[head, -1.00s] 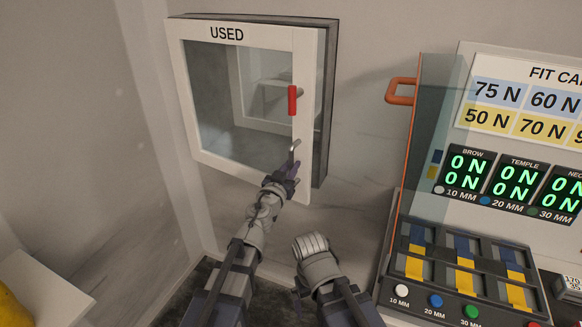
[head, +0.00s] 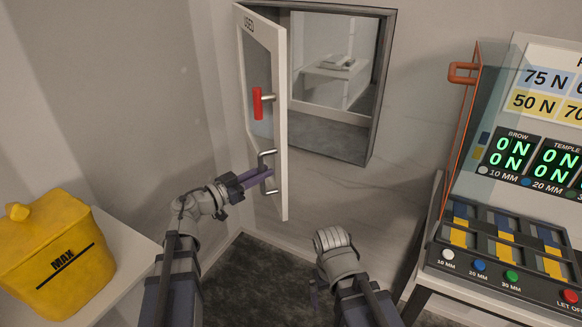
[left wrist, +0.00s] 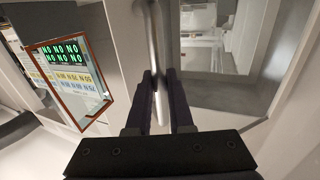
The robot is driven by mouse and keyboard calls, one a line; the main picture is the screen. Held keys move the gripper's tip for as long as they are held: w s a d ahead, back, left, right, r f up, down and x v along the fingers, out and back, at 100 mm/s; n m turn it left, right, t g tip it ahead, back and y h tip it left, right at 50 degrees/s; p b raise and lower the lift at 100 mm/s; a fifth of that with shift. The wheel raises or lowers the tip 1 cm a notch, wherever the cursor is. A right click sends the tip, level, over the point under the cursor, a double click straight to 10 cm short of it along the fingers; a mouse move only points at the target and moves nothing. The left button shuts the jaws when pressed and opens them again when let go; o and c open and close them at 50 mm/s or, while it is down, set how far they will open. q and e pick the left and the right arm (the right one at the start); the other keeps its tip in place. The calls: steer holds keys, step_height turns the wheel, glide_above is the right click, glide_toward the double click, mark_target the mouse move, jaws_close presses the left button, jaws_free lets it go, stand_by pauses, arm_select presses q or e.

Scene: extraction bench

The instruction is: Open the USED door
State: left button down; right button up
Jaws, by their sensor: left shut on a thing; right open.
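The USED door (head: 281,130) is a white frame with a glass pane, and it stands swung wide open to the left of its grey wall opening (head: 375,90). My left gripper (head: 262,176) is shut on the bar handle. In the left wrist view the bar (left wrist: 160,70) runs between the two fingers (left wrist: 160,105). My right gripper (head: 334,240) is low, right of the door and apart from it; its fingertips are hard to make out.
A yellow MAX bin (head: 55,255) stands on a white surface at the left. At the right is a panel (head: 540,160) with force displays and coloured buttons, with an orange handle (head: 463,72) on its side. Inside the opening a pale shelf (head: 335,68) shows.

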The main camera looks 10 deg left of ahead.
arm_select(q)
steer(key=s+a, duration=0.2)
steer(key=a, duration=0.9)
steer(key=shift+s+a, duration=0.35)
steer(key=shift+a, duration=0.05)
steer(key=c, duration=0.8)
jaws_free()
steer(key=shift+d, duration=0.1)
